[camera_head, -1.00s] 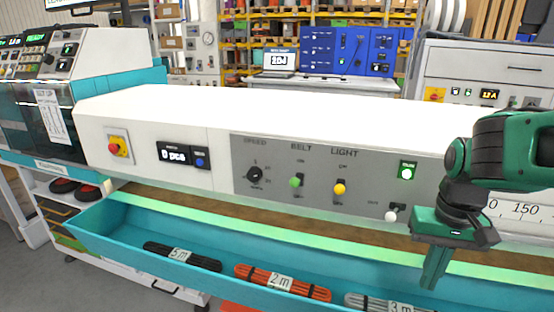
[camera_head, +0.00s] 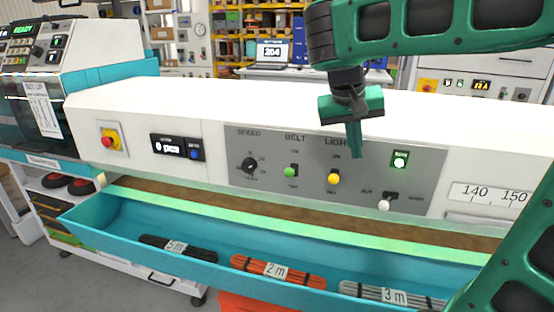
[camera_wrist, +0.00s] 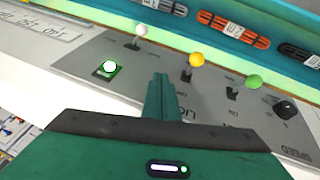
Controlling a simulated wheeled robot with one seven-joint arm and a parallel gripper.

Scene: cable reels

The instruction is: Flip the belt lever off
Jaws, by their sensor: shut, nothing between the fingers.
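The belt lever has a green knob (camera_head: 290,172) and stands under the BELT label on the grey panel (camera_head: 236,190) in the head view. The green knob also shows in the wrist view (camera_wrist: 254,82), right of my gripper. The yellow light lever (camera_head: 334,179) is just right of it. My gripper (camera_head: 356,156) is shut and empty, pointing down in front of the panel's upper part near the LIGHT label. It is up and right of the green knob, apart from it. In the wrist view my gripper's fingers (camera_wrist: 160,78) lie left of the yellow knob (camera_wrist: 197,60).
A black speed dial (camera_head: 250,165) is left of the belt lever. A lit green button (camera_head: 400,160) and a white-knobbed lever (camera_head: 385,205) are to the right. A red emergency button (camera_head: 108,140) is far left. Below is a teal tray (camera_head: 130,232) with cable bundles.

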